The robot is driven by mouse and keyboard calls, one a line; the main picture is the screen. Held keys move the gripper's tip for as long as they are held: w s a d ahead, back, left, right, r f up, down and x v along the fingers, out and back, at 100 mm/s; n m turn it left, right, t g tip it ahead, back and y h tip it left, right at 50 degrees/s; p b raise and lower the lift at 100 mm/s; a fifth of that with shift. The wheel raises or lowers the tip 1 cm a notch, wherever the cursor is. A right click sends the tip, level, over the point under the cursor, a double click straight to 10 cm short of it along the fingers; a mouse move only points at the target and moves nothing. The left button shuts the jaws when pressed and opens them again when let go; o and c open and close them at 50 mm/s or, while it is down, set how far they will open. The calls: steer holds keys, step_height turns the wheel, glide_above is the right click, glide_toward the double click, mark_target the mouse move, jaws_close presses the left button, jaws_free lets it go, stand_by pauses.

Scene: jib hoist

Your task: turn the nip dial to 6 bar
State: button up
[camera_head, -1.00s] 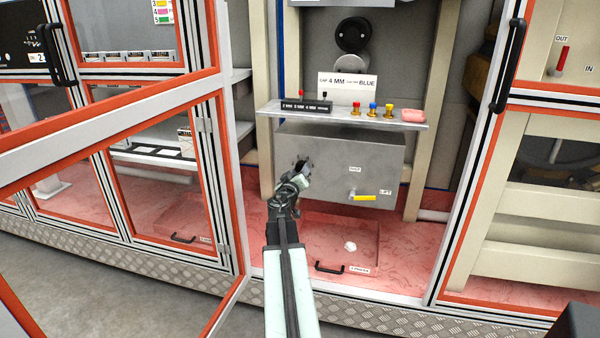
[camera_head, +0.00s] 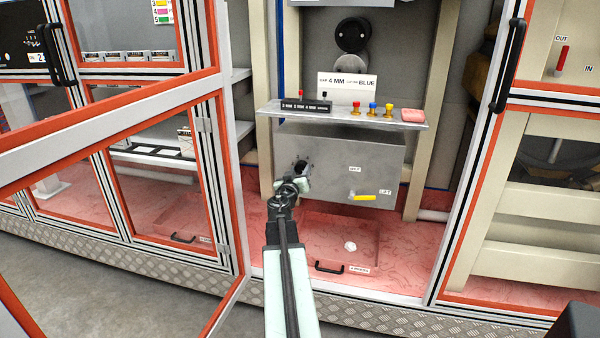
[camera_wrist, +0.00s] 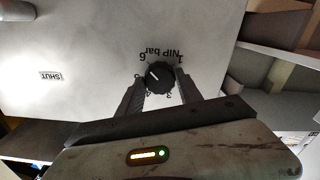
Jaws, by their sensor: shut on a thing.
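The nip dial (camera_wrist: 160,77) is a small black knob on a grey panel, printed "NIP bar" and seen upside down in the wrist view. My gripper (camera_wrist: 158,85) has one finger on each side of the dial and is shut on it. The dial's white mark points to the upper left, roughly toward the printed 6. I cannot tell whether it sits exactly on it. In the head view my gripper (camera_head: 302,170) is at the left part of the grey box (camera_head: 335,150), and it mostly hides the dial.
A yellow lever (camera_head: 364,197) labelled LIFT sits lower right on the box. A shelf (camera_head: 340,116) above holds coloured knobs, a black block and a pink piece. An open framed door (camera_head: 225,150) stands left of my arm. A red tray floor (camera_head: 345,240) lies below.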

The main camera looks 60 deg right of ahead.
steer(key=o, duration=1.4)
steer(key=shift+c, duration=0.2)
steer(key=v, duration=0.8)
steer(key=shift+d, duration=0.1)
